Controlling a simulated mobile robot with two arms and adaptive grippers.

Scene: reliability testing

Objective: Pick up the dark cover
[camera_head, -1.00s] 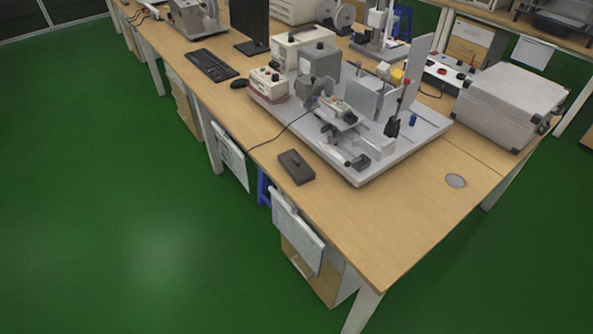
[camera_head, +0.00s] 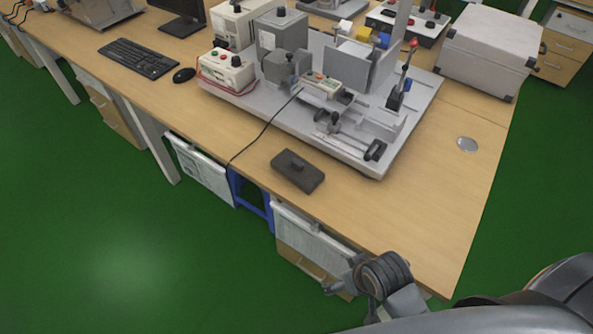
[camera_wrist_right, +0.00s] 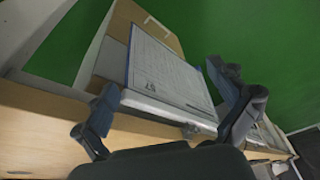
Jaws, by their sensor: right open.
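The dark cover (camera_head: 298,171) is a flat dark grey-brown rectangle with a small raised handle. It lies on the wooden table near its front edge, in front of the test rig, in the head view. My right gripper (camera_head: 350,280) comes in from the lower right, beyond the front table edge and apart from the cover. In the right wrist view my right gripper (camera_wrist_right: 172,112) has its fingers spread and nothing between them touching; the cover does not show there. My left gripper is not in view.
The test rig on its grey base plate (camera_head: 345,160) stands behind the cover. A black cable (camera_head: 262,133) runs close to its left. A clipboard (camera_wrist_right: 165,72) hangs at the table's front. The table right of the cover is clear. A silver case (camera_head: 488,48) stands at the back right.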

